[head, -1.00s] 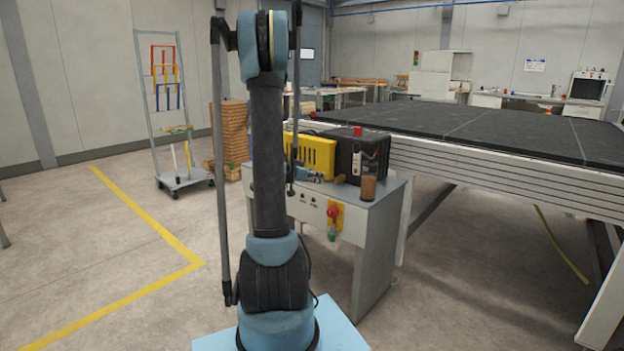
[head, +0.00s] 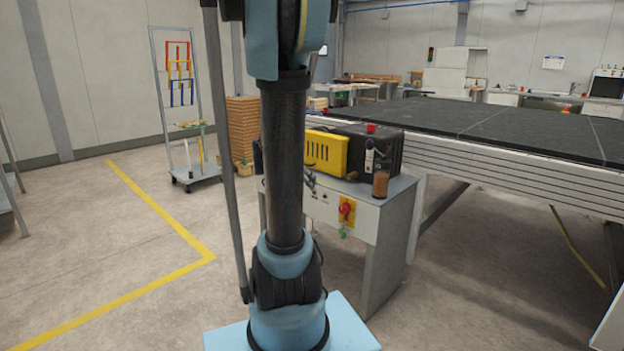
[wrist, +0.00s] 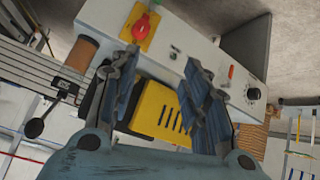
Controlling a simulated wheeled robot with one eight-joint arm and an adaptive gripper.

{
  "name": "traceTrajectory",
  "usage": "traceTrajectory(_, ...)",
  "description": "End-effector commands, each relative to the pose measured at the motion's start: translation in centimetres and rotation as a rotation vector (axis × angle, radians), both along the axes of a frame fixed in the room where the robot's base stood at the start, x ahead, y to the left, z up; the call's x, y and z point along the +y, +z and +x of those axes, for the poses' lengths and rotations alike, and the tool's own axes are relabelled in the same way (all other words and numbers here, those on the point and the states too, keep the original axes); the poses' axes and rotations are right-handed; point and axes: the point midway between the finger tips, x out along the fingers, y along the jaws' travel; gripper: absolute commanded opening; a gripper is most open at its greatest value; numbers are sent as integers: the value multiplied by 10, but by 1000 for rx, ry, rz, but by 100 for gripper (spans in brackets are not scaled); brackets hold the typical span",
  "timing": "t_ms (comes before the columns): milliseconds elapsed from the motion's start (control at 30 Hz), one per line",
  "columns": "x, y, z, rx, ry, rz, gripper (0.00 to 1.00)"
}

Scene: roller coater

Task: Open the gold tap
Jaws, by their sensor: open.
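A small brass-coloured fitting (head: 351,175), which looks like the gold tap, sits low at the near side of the black machine (head: 385,150) on the grey cabinet (head: 370,215). Its shape is too small to make out, and I cannot pick it out in the wrist view. My gripper (wrist: 165,68) is open and empty in the wrist view, its fingers spread across the cabinet and the yellow box (wrist: 160,110).
A red knob on a yellow plate (head: 346,210) is on the cabinet front. A brown cylinder (head: 380,184) stands at the cabinet's right corner. A large black-topped table (head: 500,130) extends to the right. Open floor (head: 120,260) lies left, with a wheeled rack (head: 185,130) behind.

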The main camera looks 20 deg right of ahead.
Motion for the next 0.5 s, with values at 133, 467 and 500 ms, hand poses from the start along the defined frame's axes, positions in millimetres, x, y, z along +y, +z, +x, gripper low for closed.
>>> traceTrajectory(133, 34, -4, -34, 80, 89, 57, 43)
traceTrajectory(467, 107, -22, -109, 248, 323, 184, 43)
traceTrajectory(500, 115, -25, -118, 267, 355, 199, 43)
